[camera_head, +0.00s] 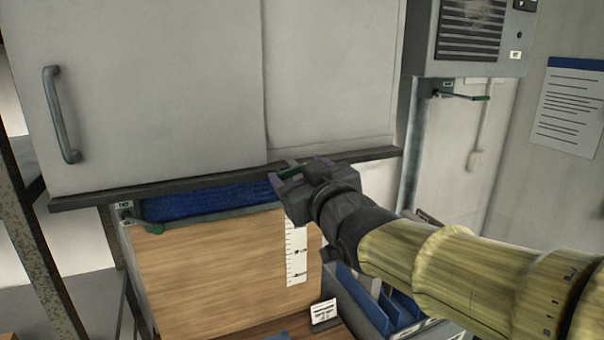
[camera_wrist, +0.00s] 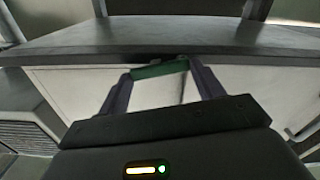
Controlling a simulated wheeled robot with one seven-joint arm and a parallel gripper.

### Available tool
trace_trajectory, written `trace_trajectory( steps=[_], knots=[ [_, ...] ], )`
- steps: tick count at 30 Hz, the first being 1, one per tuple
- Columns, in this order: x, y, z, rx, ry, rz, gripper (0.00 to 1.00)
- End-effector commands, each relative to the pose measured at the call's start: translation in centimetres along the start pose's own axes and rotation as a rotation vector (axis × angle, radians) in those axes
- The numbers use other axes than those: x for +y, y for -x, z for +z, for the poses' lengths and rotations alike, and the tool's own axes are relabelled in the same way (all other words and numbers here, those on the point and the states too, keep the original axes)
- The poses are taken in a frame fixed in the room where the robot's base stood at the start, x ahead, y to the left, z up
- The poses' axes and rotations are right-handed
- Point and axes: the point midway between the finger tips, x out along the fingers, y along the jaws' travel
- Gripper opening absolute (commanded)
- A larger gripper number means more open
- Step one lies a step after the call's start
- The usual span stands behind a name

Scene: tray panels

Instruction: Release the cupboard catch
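The cupboard (camera_head: 170,90) is a pale grey wall unit with a dark bottom rail (camera_head: 210,179). A small green catch piece (camera_head: 289,171) shows at the rail's underside. My gripper (camera_head: 299,172) is at this rail, with its purple fingers spread apart around the green piece. In the wrist view the green catch (camera_wrist: 160,69) is a short bar lying across the space between the fingertips of my gripper (camera_wrist: 160,72). Its ends are close to both fingers; whether they touch I cannot tell. The catch's mount is mostly hidden under the rail.
A grey bar handle (camera_head: 62,115) is on the cupboard's left. A wooden panel (camera_head: 215,270) and a blue-filled tray (camera_head: 215,202) are below. Blue folders (camera_head: 395,303) stand under my arm.

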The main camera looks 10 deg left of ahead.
Motion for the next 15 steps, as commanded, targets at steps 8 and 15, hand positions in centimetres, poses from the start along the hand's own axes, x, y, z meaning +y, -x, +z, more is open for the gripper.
trace_trajectory(
  steps=[8, 15],
  knots=[
    [-0.26, -0.04, 0.42, 0.0, -0.047, -0.003, 0.44],
    [-0.36, -0.03, 0.86, 0.0, -0.193, -0.005, 0.44]
  ],
)
